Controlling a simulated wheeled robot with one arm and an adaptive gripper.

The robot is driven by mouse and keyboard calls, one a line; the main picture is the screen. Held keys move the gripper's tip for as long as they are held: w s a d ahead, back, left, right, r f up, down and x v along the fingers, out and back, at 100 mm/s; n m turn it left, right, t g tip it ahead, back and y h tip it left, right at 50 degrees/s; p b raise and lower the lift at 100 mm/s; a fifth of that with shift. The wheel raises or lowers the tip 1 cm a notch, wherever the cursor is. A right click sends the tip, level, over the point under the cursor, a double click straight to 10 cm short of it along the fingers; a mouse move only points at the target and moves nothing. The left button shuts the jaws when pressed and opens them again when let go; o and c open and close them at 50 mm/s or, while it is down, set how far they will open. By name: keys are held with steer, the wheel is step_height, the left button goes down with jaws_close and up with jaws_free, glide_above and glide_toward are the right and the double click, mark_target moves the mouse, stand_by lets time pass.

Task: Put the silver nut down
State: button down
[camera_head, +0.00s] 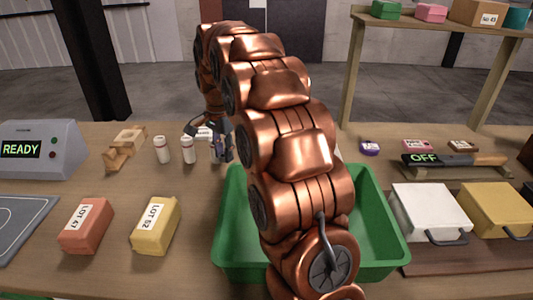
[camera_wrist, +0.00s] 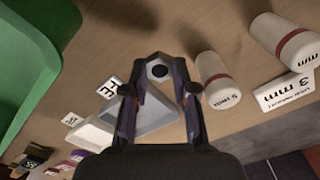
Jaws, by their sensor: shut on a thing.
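My gripper (camera_wrist: 158,75) is shut on the silver nut (camera_wrist: 157,71), a small grey piece with a dark round hole, held between the fingertips in the wrist view. Below it in that view lies a pale grey angular dish (camera_wrist: 155,116); I cannot tell the height of the nut above the table. In the head view my gripper (camera_head: 222,145) is over the back of the table, right of two white bottles, and the nut cannot be made out there.
White bottles with red bands (camera_head: 188,150) stand close left of my gripper. A "3 mm" card (camera_wrist: 285,92) is near them. The green bin (camera_head: 232,215) lies in front, under my arm. Red (camera_head: 87,226) and yellow (camera_head: 156,226) lot boxes sit left. A wooden shelf stands at right.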

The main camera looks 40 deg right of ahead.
steer(key=d, duration=0.5)
steer(key=d+f+p, duration=0.1)
steer(key=d, duration=0.4)
steer(key=d+p, duration=0.1)
steer(key=d, duration=0.4)
steer(key=shift+s+f, duration=0.15)
steer(key=shift+s, duration=0.25)
steer(key=shift+f+p, duration=0.35)
steer(key=shift+f, duration=1.45)
steer(key=shift+f, duration=0.2)
steer(key=c, duration=0.9)
jaws_free()
steer(key=shift+r+b, duration=0.7)
steer(key=shift+r, duration=5.55)
